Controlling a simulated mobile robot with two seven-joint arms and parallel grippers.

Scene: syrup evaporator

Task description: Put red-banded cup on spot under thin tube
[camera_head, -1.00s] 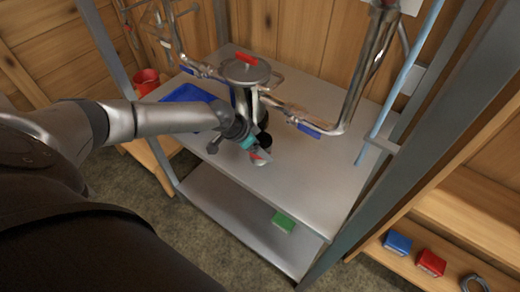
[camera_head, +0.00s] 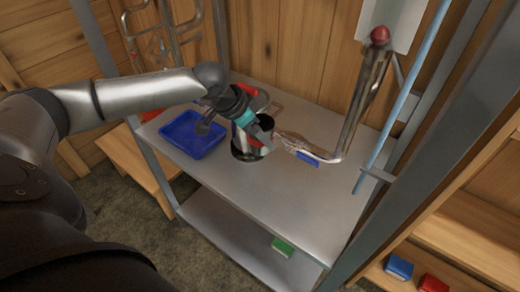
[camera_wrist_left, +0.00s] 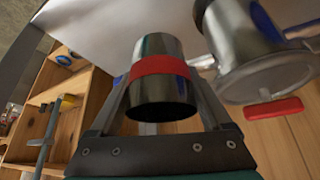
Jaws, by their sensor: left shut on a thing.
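The red-banded cup (camera_wrist_left: 160,78) is shiny metal with a red band around it. It is between the fingers of my left gripper (camera_wrist_left: 160,112), which is shut on it. In the head view my left gripper (camera_head: 252,130) is over the metal shelf top (camera_head: 240,190), beside the metal tank, and largely hides the cup. A thin light-blue tube (camera_head: 400,95) slants along the right side of the frame. I cannot tell whether it is the task's thin tube, and I make out no marked spot. My right gripper is not in view.
The metal tank (camera_wrist_left: 240,45) with a red handle (camera_wrist_left: 273,108) stands close beside the cup. A blue tray (camera_head: 192,135) is left of my gripper. A thick pipe (camera_head: 362,95) with a blue lever (camera_head: 307,159) is to the right. The front shelf top is clear.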

